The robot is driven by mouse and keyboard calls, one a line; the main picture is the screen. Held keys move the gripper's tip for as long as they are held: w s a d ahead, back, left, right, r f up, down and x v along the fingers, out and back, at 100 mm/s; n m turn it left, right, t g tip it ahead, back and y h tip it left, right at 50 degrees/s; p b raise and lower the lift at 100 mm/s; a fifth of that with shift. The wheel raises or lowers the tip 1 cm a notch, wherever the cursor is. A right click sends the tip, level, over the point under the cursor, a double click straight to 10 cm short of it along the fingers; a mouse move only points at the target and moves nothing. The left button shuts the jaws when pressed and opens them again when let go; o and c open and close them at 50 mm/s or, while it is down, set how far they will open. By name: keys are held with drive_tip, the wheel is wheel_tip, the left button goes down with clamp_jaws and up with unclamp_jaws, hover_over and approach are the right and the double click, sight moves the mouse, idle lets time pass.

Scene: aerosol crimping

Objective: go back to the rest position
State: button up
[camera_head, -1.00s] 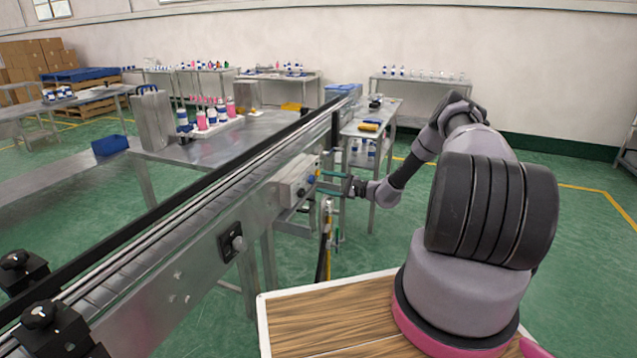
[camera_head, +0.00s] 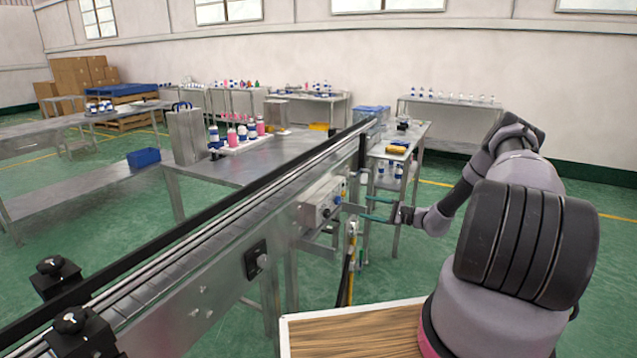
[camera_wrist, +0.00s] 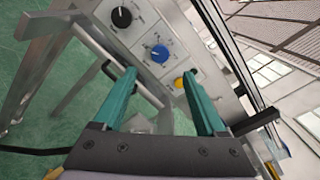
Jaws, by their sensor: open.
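My gripper (camera_head: 368,208) is at the side of the conveyor, in front of a control box (camera_head: 322,200) fixed below the belt. Its two green fingers are apart with nothing between them. In the wrist view my gripper (camera_wrist: 160,95) points at the control panel (camera_wrist: 150,35), which carries a black knob (camera_wrist: 122,17), a blue knob (camera_wrist: 160,53) and a yellow button (camera_wrist: 180,82). I cannot tell from these views how far the fingertips are from the panel. My arm reaches out from the right with its elbow bent.
The conveyor (camera_head: 205,248) runs diagonally from lower left to the back. A steel table (camera_head: 190,173) behind it holds a tray of bottles (camera_head: 240,145). A side table (camera_head: 410,135) stands just beyond my gripper. Green floor (camera_head: 440,270) is open between conveyor and arm.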

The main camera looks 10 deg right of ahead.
drive_tip(key=s+a+r+n+g+h, duration=0.2)
drive_tip(key=s+a+r+n+g, duration=0.15)
drive_tip(key=r, duration=0.65)
drive_tip(key=s+a+r+n+g+h, duration=0.25)
drive_tip(key=s+a+r, duration=0.2)
drive_tip(key=r, duration=0.45)
drive_tip(key=s+a+r+n+g+h, duration=0.1)
drive_tip(key=s+a+r+n+g, duration=0.3)
drive_tip(key=r, duration=0.6)
drive_tip(key=s+d+r+t+h, duration=0.1)
drive_tip(key=s+r+t+h, duration=0.1)
drive_tip(key=s+r, duration=0.3)
drive_tip(key=s+d+r+n+t+h, duration=0.1)
drive_tip(key=s+r, duration=0.5)
drive_tip(key=s, duration=0.8)
drive_tip(key=s+d+r+n+t+h, duration=0.1)
drive_tip(key=s+r+t+h, duration=0.2)
drive_tip(key=s+r, duration=0.3)
drive_tip(key=s+h, duration=0.1)
drive_tip(key=s, duration=0.3)
drive_tip(key=shift+t, duration=0.4)
drive_tip(key=shift+w, duration=0.1)
